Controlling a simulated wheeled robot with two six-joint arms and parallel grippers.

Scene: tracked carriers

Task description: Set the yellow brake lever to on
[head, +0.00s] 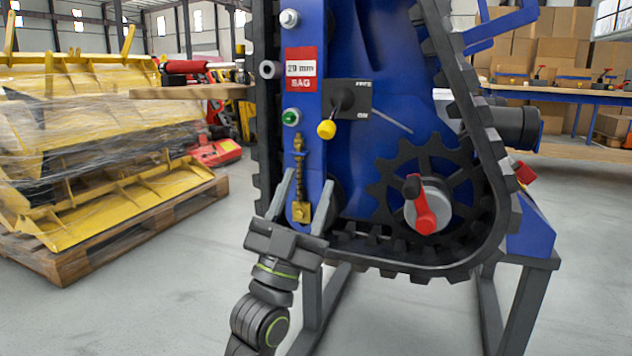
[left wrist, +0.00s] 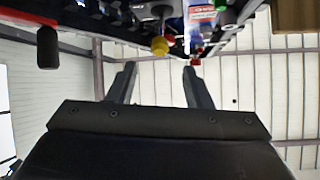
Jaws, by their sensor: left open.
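The yellow brake lever is a dark stem with a yellow knob (head: 327,129) on a black plate (head: 358,100) on the blue carrier frame (head: 345,45). Small white labels, hard to read, sit at the plate's upper and lower right. The stem slants down and left from its pivot, toward me. My left gripper (head: 309,178) is open and empty below the knob, its fingers pointing up in front of the frame's lower part. In the left wrist view, the yellow knob (left wrist: 160,46) shows beyond and between the open fingertips (left wrist: 160,67), apart from them. My right gripper is not in view.
A brass screw tensioner (head: 299,175) is close by my left fingers. A green button (head: 291,117) and a red-white sag sign (head: 301,68) are left of the lever. The black track (head: 470,90) surrounds the frame.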

